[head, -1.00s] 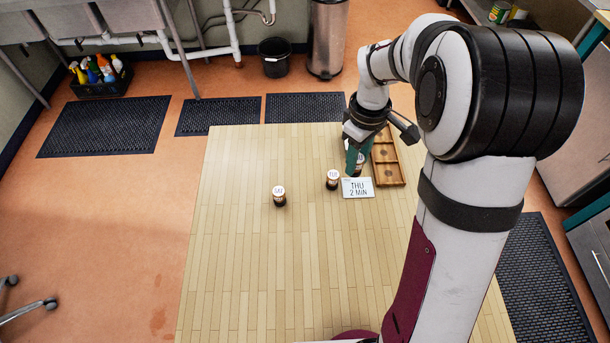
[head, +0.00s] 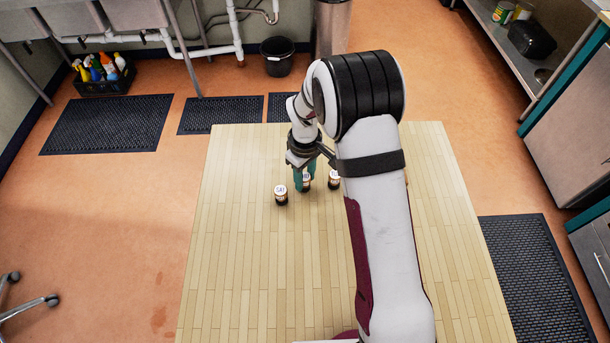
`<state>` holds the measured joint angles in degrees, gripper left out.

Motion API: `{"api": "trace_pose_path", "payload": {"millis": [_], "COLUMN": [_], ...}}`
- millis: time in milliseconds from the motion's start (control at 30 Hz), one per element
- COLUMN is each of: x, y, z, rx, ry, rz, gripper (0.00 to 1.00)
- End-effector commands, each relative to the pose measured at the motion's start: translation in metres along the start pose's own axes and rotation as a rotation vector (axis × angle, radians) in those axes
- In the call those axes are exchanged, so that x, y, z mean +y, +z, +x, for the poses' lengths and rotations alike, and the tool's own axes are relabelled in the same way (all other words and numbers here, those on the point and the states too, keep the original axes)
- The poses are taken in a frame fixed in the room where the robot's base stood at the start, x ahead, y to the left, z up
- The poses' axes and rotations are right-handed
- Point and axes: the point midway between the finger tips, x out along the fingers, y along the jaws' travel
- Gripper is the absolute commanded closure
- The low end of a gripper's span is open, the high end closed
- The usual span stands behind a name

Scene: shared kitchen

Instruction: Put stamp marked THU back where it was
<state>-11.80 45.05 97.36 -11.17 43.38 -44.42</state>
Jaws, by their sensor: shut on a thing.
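My gripper (head: 304,182), with teal fingers, is shut on a dark stamp with a white top (head: 305,179). The lettering on its top is partly hidden by the fingers, so I cannot read it surely. The held stamp is low over the wooden table, between two other stamps. The stamp that seems marked SAT (head: 281,195) stands upright just to the left. Another stamp (head: 334,179) stands to the right, partly hidden by my arm. I cannot tell whether the held stamp touches the table.
The pale wooden table (head: 236,260) is bare at the left and front. My arm hides the card and the wooden tray. Dark mats (head: 107,123) lie on the floor beyond the table.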

Motion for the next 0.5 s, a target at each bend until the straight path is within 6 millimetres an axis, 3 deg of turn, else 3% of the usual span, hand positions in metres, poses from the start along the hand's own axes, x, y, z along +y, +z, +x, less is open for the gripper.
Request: {"api": "trace_pose_path", "payload": {"millis": [100,133,267,500], "x": [0.0001,0.0002,0.0002,0.0002], "y": [0.0001,0.0,0.0001,0.0001], "z": [0.0027,0.0023,0.0021,0.002], "rx": [0.0,0.0,0.0,0.0], "ry": [0.0,0.0,0.0,0.0], "rz": [0.0,0.0,0.0,0.0], "gripper": [1.0,0.56,0.33,0.32]}}
